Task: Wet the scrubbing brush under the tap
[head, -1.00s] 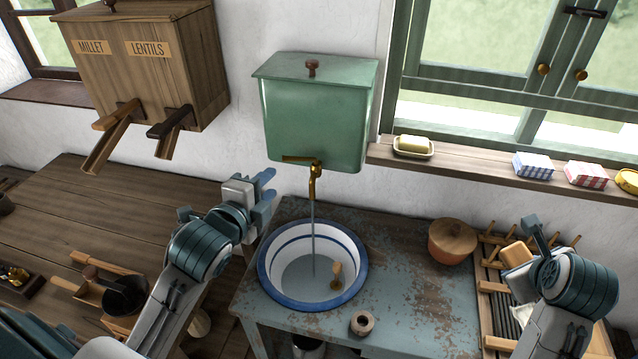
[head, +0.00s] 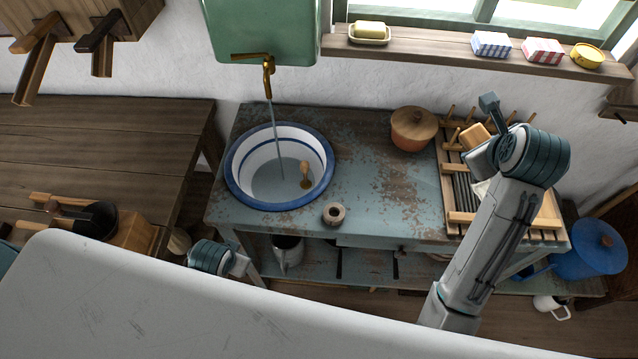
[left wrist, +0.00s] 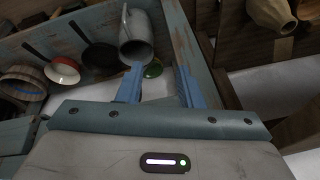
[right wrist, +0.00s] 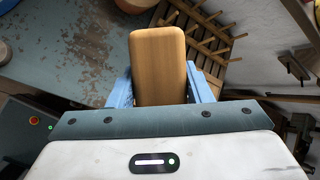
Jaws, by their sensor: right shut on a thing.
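The scrubbing brush, a rounded tan wooden block (head: 475,137), is in my right gripper (right wrist: 161,88), over the drying rack (head: 461,218). In the right wrist view its back (right wrist: 158,60) shows between both blue fingers; its bristles are hidden. A brass tap (head: 267,69) on the green water tank (head: 262,30) runs a thin stream of water into the blue-rimmed white basin (head: 232,184). The brush is well right of the stream. My left gripper (left wrist: 158,78) is open and empty, low by the washstand's front; its fingers are hidden in the head view.
A small wooden-handled tool (head: 305,177) is in the basin. A ring-shaped piece (head: 334,214) and a lidded orange pot (head: 413,130) stand on the worn washstand top (head: 375,190). A grey jug (left wrist: 138,35) is on the shelf below. The top between basin and rack is mostly clear.

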